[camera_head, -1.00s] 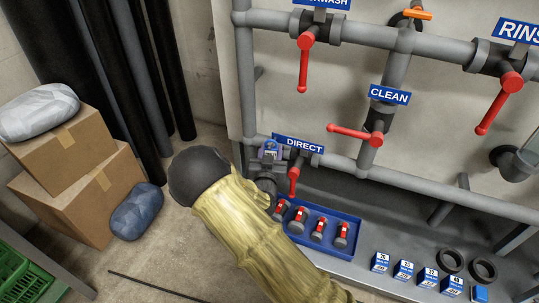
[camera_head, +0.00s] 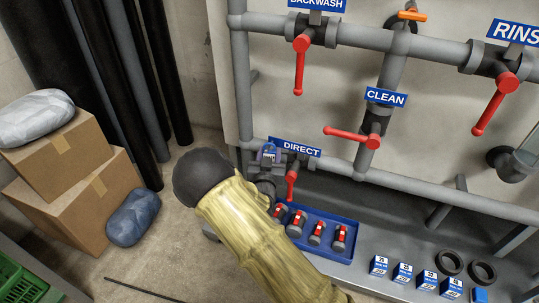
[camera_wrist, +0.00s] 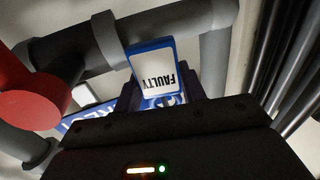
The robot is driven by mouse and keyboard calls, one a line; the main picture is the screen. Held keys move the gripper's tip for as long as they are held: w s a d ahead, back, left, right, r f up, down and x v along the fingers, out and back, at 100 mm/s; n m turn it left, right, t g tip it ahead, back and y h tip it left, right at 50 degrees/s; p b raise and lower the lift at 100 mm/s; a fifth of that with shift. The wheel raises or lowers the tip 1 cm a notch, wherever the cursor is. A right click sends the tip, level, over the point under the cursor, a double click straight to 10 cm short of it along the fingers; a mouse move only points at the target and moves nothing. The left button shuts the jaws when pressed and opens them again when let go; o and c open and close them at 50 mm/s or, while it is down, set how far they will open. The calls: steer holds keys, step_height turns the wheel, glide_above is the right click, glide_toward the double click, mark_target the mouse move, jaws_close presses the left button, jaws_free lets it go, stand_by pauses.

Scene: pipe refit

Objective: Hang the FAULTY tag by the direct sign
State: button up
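The FAULTY tag (camera_wrist: 153,68) is a white card with a blue edge, and its lettering is upside down in the wrist view. My gripper (camera_wrist: 163,92) is shut on it, with dark fingers on either side. In the head view the tag (camera_head: 268,154) and my gripper (camera_head: 267,163) are just left of the blue DIRECT sign (camera_head: 300,147). The sign (camera_wrist: 75,122) shows partly behind my gripper in the wrist view. I cannot tell whether the tag touches the sign or pipe.
A red valve handle (camera_head: 291,186) hangs below the DIRECT sign. A blue tray (camera_head: 345,222) with several red-handled valves sits on the bench below, partly behind my arm. Small blue-and-white boxes (camera_head: 403,273) and black rings (camera_head: 482,273) lie to the right. Cardboard boxes (camera_head: 88,210) stand at left.

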steer(key=o, duration=0.5)
steer(key=s+a+p, duration=0.1)
steer(key=s+p, duration=0.3)
steer(key=s, duration=1.3)
steer(key=shift+s+a, duration=0.2)
steer(key=shift+a, duration=0.05)
steer(key=shift+s, duration=0.15)
steer(key=shift+s+a, duration=0.3)
steer(key=shift+s, duration=0.45)
steer(key=shift+s+a, duration=0.25)
steer(key=shift+s, duration=0.45)
steer(key=shift+s+a, duration=0.3)
steer(key=shift+s, duration=0.45)
